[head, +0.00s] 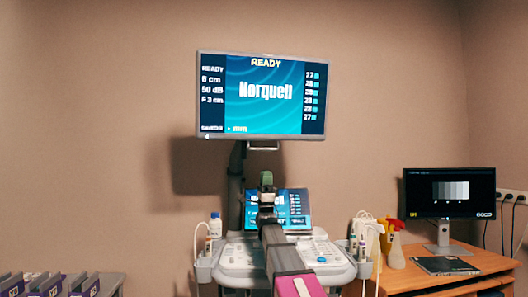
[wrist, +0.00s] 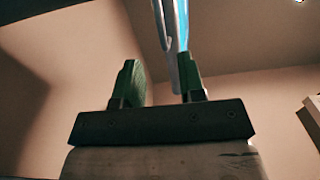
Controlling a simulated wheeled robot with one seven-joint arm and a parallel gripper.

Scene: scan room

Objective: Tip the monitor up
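The large monitor (head: 261,95) on the scanner cart shows a lit blue "READY" screen and stands nearly upright on a dark post. A pale bar-like handle (head: 263,147) hangs under its lower edge. My gripper (head: 266,180) is below this handle in the head view, in front of the cart's smaller screen. In the wrist view my gripper (wrist: 158,78) has its two green fingers apart with a clear gap. The monitor's grey edge (wrist: 164,35) and a strip of blue screen rise beyond the fingers, nearer the right one. I cannot tell whether anything touches.
The cart's control panel (head: 239,257) and smaller tilted screen (head: 292,207) lie below. A second monitor (head: 450,193) stands on a wooden desk (head: 402,276) at right, with spray bottles (head: 394,247). The wall around the large monitor is bare.

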